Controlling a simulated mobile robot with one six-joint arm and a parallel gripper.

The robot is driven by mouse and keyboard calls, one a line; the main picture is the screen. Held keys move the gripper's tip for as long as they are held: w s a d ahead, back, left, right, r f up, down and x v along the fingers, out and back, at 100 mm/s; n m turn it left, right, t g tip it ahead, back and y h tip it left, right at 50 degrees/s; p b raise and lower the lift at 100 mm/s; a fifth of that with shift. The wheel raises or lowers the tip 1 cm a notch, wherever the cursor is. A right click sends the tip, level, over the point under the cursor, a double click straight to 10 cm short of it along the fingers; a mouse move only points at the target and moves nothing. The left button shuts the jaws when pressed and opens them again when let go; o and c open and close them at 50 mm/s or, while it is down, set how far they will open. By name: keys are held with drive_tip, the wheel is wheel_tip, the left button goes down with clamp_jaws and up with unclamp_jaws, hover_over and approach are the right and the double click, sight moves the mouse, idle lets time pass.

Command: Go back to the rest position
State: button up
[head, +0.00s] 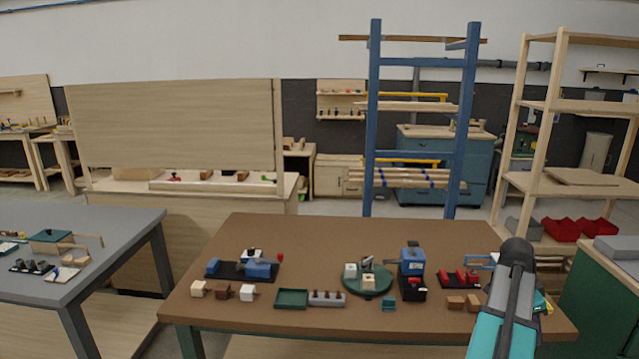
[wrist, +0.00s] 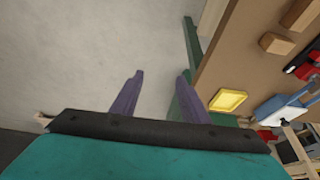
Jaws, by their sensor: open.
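My gripper (wrist: 160,78) shows in the wrist view as two purple fingers standing apart with nothing between them. It points down over bare grey floor (wrist: 90,45), beside the edge of the brown worktable (wrist: 240,65). In the head view my grey and teal arm stands at the right end of the worktable (head: 325,240), covering part of its right side. The gripper's fingers cannot be made out there.
The worktable holds a blue vise (head: 262,269), a green turntable (head: 367,292), a blue and black press (head: 412,268), a green tray (head: 291,298) and small blocks. A yellow tray (wrist: 228,100) lies near the table edge beside my gripper. A grey table (head: 90,225) stands left.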

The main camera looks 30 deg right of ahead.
drive_tip(key=w+a+f+n+y, duration=0.1)
drive_tip(key=w+a+f+n, duration=0.3)
drive_tip(key=w+a+f, duration=0.95)
drive_tip(key=w+a+f+n+g+y, duration=0.1)
drive_tip(key=w+a+f+n, duration=0.15)
drive_tip(key=a+f, duration=0.55)
drive_tip(key=w+a+f+n, duration=0.25)
drive_tip(key=a+f, duration=0.35)
drive_tip(key=a, duration=0.5)
drive_tip(key=s+a+f+n+g, duration=0.1)
drive_tip(key=s+a+f+n, duration=0.15)
drive_tip(key=a+f, duration=0.5)
drive_tip(key=s+a+f+n, duration=0.2)
drive_tip(key=s+a+f, duration=0.15)
drive_tip(key=a, duration=0.65)
drive_tip(key=s+a+f+n+y, duration=0.1)
drive_tip(key=s+a+f+n, duration=0.3)
drive_tip(key=s+a+n, duration=0.1)
drive_tip(key=s+a+f+n+g, duration=0.1)
drive_tip(key=s+a+f+n, duration=0.3)
drive_tip(key=s+a+n, duration=0.2)
drive_tip(key=shift+s+a+y, duration=0.4)
drive_tip(key=shift+s+a, duration=0.3)
drive_tip(key=shift+a, duration=0.4)
